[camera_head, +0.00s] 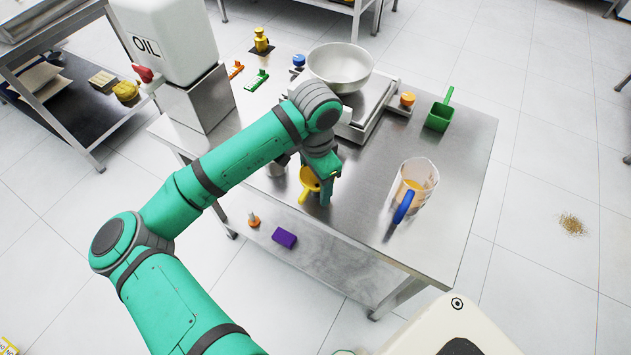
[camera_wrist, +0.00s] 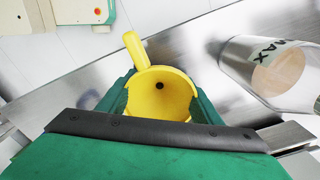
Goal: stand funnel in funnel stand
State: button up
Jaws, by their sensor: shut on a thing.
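The yellow funnel (camera_head: 309,181) is in my gripper (camera_head: 325,190), above the front part of the steel table. In the wrist view the funnel (camera_wrist: 160,92) sits between the green fingers (camera_wrist: 160,105). Its wide mouth faces the camera, with a dark hole at the bottom and its handle pointing up and left in the picture.
A clear jug with a blue handle (camera_head: 404,205) stands right of the gripper; its wall also shows in the wrist view (camera_wrist: 272,70). A scale with a steel bowl (camera_head: 340,67), a green scoop (camera_head: 440,114) and an oil canister (camera_head: 170,40) are farther back.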

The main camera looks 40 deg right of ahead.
jog(key=shift+s+d, duration=0.1)
jog(key=shift+s, duration=0.15)
jog(key=shift+w, duration=0.1)
dwell(0.4)
jog(key=o, duration=1.3)
jog(key=shift+c, duration=0.2)
notch_tip(320, 180, up, 10)
jog(key=shift+w, duration=0.15)
jog(key=shift+s+r, duration=0.2)
jog(key=shift+r, duration=0.2)
jog(key=shift+w, duration=0.1)
